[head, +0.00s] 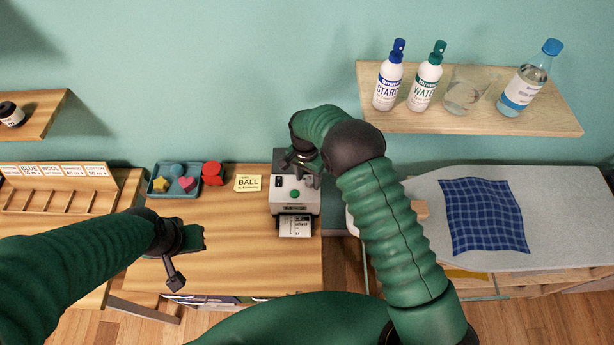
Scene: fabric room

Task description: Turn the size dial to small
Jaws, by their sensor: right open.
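A small grey-white machine (284,208) with a dark top stands at the right end of the wooden table. Its front has a black switch (278,182) and a green button (294,194), and a printed label (295,228) lies at its foot. My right gripper (303,168) is open over the top right of the machine. The gripper and wrist cover that part, and I cannot make out the size dial or its setting. Whether the fingers touch anything is unclear. My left gripper (188,262) hangs over the front of the table, away from the machine, with nothing visible in it.
A blue tray (152,190) with coloured shapes, a red piece (212,174) and a yellow BALL card (248,183) lie left of the machine. An ironing board (580,215) with blue checked cloth (485,217) stands right. A shelf (545,118) with bottles hangs above.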

